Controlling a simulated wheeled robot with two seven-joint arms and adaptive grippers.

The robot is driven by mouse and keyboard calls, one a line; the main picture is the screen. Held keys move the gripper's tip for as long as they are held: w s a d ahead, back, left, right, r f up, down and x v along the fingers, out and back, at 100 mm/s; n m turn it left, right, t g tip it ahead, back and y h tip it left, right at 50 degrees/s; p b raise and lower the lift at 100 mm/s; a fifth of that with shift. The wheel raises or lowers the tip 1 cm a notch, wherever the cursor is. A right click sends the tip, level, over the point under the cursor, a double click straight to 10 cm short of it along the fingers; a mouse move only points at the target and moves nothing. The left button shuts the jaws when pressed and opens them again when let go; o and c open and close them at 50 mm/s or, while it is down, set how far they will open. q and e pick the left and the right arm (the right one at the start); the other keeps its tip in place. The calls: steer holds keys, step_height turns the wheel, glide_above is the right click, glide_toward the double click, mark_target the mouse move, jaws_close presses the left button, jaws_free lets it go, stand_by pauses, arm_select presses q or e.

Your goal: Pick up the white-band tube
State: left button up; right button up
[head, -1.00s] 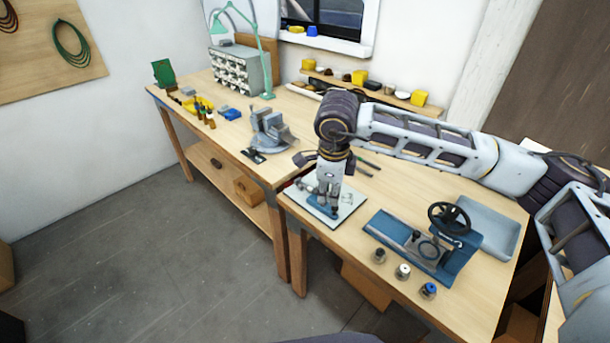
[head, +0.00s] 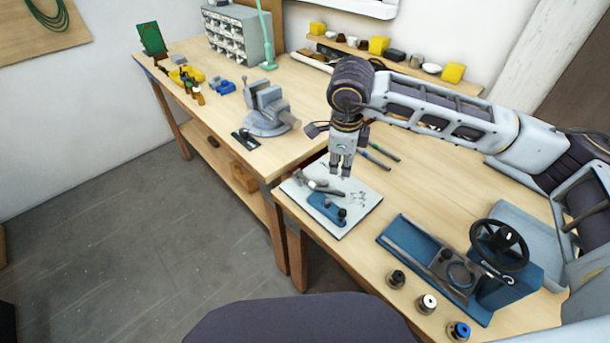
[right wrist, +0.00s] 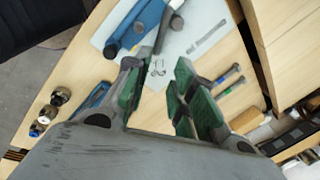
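The white-band tube (head: 427,302) is a short metal cylinder with a white top, standing near the front edge of the bench. It is between a dark-topped tube (head: 396,279) and a blue-topped tube (head: 458,330). In the right wrist view the small tubes are at the left, the white-band one (right wrist: 47,114) in the middle. My right gripper (head: 340,168) points down above the white mat, left of and behind the tubes. Its green-padded fingers (right wrist: 165,97) are apart, with nothing between them. My left gripper is out of view.
The white mat (head: 368,200) holds a blue tool (head: 326,209) and a hammer-like tool (head: 318,186). A blue press with a black handwheel (head: 498,245) stands right behind the tubes. Pens (head: 378,157) lie beyond the mat. A grey vise (head: 268,110) is on the left bench.

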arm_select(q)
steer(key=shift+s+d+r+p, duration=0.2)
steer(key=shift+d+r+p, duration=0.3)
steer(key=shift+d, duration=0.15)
arm_select(e)
glide_above(338, 192)
steer(key=s, duration=0.1)
steer(key=shift+a+f, duration=0.2)
steer(key=shift+f, duration=3.9)
steer(key=shift+f, duration=0.6)
steer(key=f, duration=0.1)
steer(key=f+p, duration=0.1)
steer(key=shift+w+d+f, duration=0.15)
steer(key=shift+w+f, duration=0.1)
steer(key=shift+f, duration=0.1)
steer(key=shift+w+f, duration=0.15)
steer(key=shift+f, duration=0.45)
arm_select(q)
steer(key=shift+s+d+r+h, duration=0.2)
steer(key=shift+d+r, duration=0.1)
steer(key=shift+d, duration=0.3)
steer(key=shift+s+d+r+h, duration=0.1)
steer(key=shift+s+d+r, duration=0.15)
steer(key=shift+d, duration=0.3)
